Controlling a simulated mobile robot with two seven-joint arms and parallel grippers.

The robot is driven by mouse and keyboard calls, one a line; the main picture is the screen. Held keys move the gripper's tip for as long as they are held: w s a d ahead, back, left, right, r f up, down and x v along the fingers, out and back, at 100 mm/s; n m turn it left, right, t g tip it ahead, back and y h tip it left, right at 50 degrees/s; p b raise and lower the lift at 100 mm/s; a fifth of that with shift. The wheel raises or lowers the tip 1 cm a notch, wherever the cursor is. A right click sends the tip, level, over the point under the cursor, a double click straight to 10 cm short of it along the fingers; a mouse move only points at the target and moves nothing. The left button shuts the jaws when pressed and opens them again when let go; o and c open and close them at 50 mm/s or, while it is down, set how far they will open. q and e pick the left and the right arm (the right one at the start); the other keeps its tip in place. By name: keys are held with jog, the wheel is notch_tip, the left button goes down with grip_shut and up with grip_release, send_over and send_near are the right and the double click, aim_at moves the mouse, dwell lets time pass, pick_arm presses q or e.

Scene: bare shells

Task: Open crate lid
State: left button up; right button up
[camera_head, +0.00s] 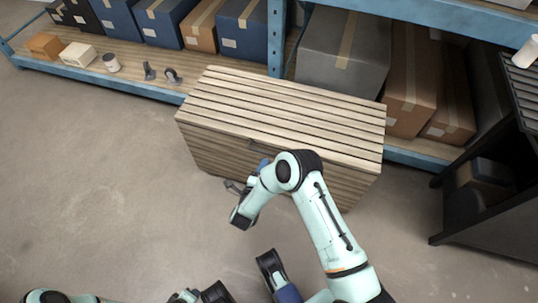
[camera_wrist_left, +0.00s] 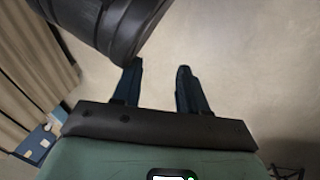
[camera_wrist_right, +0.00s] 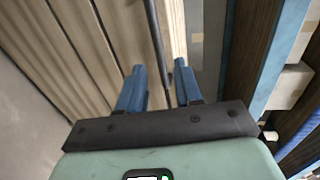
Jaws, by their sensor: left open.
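A wooden slatted crate (camera_head: 205,150) stands on the floor in the middle of the head view. Its slatted lid (camera_head: 290,102) lies flat across the top, with no clear gap below it. My right gripper (camera_head: 258,170) is at the crate's front, partly hidden by its own arm. In the right wrist view its blue fingers (camera_wrist_right: 159,80) are apart, on either side of a thin dark bar (camera_wrist_right: 154,35) beside the wooden slats; contact cannot be told. My left gripper (camera_wrist_left: 155,85) is open and empty above bare floor, with the slatted wood at the left of its view.
A blue-framed shelf (camera_head: 275,40) with boxes (camera_head: 345,50) stands close behind the crate. A dark rack (camera_head: 480,185) is at the right. Floor at the left is clear.

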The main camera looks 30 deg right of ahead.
aim_at(269, 154)
pick_arm(q)
jog(key=shift+g, duration=0.9)
jog(key=shift+s+a+f+b, duration=0.2)
jog(key=shift+s+f+b, duration=0.3)
jog(key=shift+s+f, duration=0.55)
jog(key=shift+s+a+f+b, duration=0.15)
jog(key=shift+s+f+b, duration=0.3)
jog(key=shift+s+f, duration=0.6)
pick_arm(e)
jog(key=shift+x, duration=4.05)
pick_arm(q)
jog(key=shift+s+r, duration=0.15)
jog(key=shift+r, duration=0.05)
pick_arm(e)
jog(key=shift+c, duration=0.4)
jog(key=shift+r, duration=0.1)
grip_shut()
